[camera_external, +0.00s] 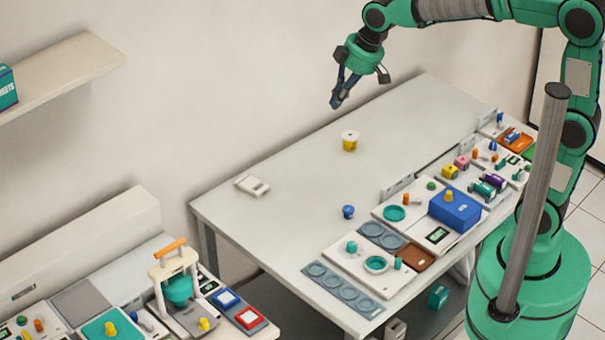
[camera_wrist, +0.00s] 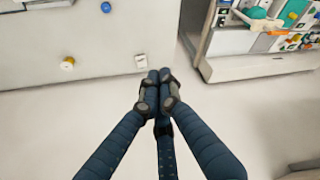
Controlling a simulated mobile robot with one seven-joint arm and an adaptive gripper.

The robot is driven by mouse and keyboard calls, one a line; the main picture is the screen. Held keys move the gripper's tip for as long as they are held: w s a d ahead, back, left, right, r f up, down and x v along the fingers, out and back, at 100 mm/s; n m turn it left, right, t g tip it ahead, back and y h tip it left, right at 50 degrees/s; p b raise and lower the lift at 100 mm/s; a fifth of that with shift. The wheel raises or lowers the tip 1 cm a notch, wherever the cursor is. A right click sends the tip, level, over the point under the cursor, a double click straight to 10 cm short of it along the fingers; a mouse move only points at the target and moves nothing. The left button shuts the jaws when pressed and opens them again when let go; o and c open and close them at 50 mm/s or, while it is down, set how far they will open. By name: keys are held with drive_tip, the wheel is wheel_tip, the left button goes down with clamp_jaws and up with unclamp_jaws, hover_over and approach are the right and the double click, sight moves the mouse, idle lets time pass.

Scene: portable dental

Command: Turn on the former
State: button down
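A device with a white frame, an orange handle (camera_external: 170,247) and a teal bowl-shaped part (camera_external: 178,289) stands on the lower-left bench; I take it to be the former. A yellow knob (camera_external: 204,323) sits at its base. In the wrist view its teal part (camera_wrist: 257,13) shows at the top right, partly cut off. Whether it is on cannot be told. My gripper (camera_external: 337,103) is in the air above the back of the white table, far from the device. In the wrist view its dark blue fingers (camera_wrist: 158,76) meet at the tips, with nothing visible between them.
The white table (camera_external: 290,200) carries a white-and-yellow spool (camera_external: 350,140), a small white box (camera_external: 252,186) and a blue knob-like piece (camera_external: 348,211). Several panels and devices crowd its right side. A wall shelf (camera_external: 65,75) is at upper left. A floor gap separates table and bench.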

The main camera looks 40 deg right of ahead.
drive_tip(key=w+a+f+n+g, duration=0.1)
drive_tip(key=w+a+f+n, duration=0.1)
drive_tip(key=w+a+f, duration=0.3)
drive_tip(key=w+a+f+n, duration=0.1)
drive_tip(key=w+a+f, duration=0.1)
drive_tip(key=a, duration=0.6)
drive_tip(key=w+a+f+n+g, duration=0.1)
drive_tip(key=w+a+f+n, duration=0.1)
drive_tip(key=w+a+f, duration=0.3)
drive_tip(key=a+f+n+g+y, duration=0.1)
drive_tip(key=a+f+n, duration=0.3)
drive_tip(key=a+f, duration=1.1)
drive_tip(key=a, duration=0.4)
drive_tip(key=shift+s+a+f, duration=0.15)
drive_tip(key=shift+a+f, duration=0.1)
drive_tip(key=shift+f, duration=0.1)
drive_tip(key=shift+f, duration=0.1)
drive_tip(key=x, duration=0.4)
drive_tip(key=b+x, duration=0.1)
drive_tip(key=x, duration=0.3)
drive_tip(key=d+b+x, duration=0.1)
drive_tip(key=x, duration=0.3)
drive_tip(key=shift+w+a+f, duration=0.15)
drive_tip(key=shift+w+f, duration=0.1)
drive_tip(key=shift+f, duration=0.15)
drive_tip(key=shift+w+f, duration=0.1)
drive_tip(key=shift+f, duration=0.4)
drive_tip(key=shift+w+f, duration=0.1)
